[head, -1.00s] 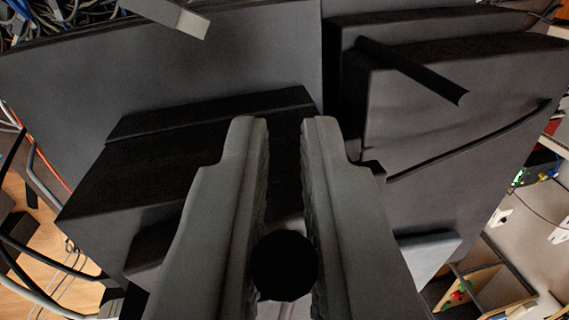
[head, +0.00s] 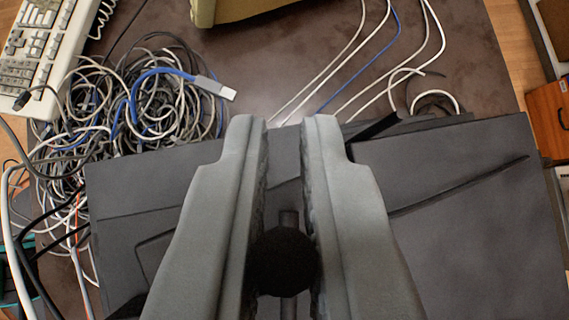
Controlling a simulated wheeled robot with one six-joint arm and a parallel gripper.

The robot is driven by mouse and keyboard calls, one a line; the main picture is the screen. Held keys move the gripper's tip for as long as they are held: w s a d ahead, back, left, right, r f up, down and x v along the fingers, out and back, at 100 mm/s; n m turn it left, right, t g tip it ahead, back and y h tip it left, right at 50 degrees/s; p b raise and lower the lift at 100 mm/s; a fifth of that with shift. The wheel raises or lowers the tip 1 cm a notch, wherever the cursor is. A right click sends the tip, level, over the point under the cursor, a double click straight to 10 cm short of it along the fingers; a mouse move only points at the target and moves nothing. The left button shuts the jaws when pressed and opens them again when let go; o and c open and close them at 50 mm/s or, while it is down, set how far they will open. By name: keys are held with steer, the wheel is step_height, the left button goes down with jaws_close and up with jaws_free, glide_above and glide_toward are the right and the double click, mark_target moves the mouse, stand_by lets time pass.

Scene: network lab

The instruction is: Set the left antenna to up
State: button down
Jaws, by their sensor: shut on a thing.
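My gripper (head: 280,122) is in the middle of the head view, its two pale grey fingers pointing up the picture. A black round thing (head: 283,262) sits between the fingers, touching both; it looks like the left antenna seen end-on, so its tilt is hard to judge. A short grey rod shows just above and below it. The dark grey router body (head: 480,235) lies behind and beneath the fingers. A second black stick, apparently the other antenna (head: 375,130), shows just right of the fingertips at the router's far edge. The fingers hide the held antenna's base.
A tangled heap of cables (head: 150,115) lies at left, with a grey plug (head: 215,87) near the router. A keyboard (head: 40,50) is at upper left, a beige box (head: 245,8) at the top. Several loose cables cross the brown tabletop (head: 460,50).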

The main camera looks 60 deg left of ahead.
steer(key=shift+d+r+y, duration=0.25)
steer(key=shift+d+y, duration=0.45)
steer(key=shift+y, duration=0.1)
steer(key=c, duration=1.5)
jaws_free()
steer(key=shift+d, duration=0.1)
steer(key=v, duration=1.7)
steer(key=shift+d, duration=0.15)
steer(key=shift+s, duration=0.1)
